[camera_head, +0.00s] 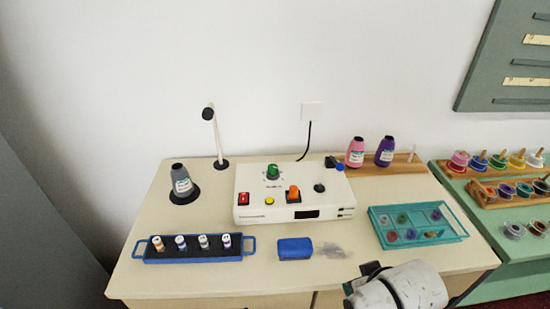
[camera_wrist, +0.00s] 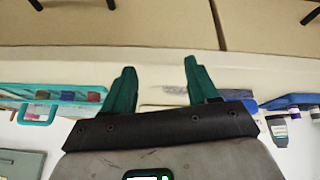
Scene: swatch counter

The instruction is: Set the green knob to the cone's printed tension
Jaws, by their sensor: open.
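The green knob (camera_head: 273,171) stands upright on the upper left of the white machine's top, inside a ring of small marks too small to read. A grey cone (camera_head: 181,182) with a white and teal label stands on a black disc left of the machine. The print on its label is too small to read. The grey cone also shows at the right of the wrist view (camera_wrist: 278,128). My gripper (camera_head: 358,278) is at the counter's front edge, right of centre, well apart from knob and cone. In the wrist view my gripper (camera_wrist: 159,75) has its two green fingers spread, with nothing between them.
The white machine (camera_head: 300,213) also bears a red switch, yellow button and orange knob. A blue spool tray (camera_head: 195,259), blue block (camera_head: 294,248) and teal tray (camera_head: 418,239) lie in front. Pink (camera_head: 355,152) and purple (camera_head: 385,151) cones stand behind. A thin post (camera_head: 216,140) rises at back left.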

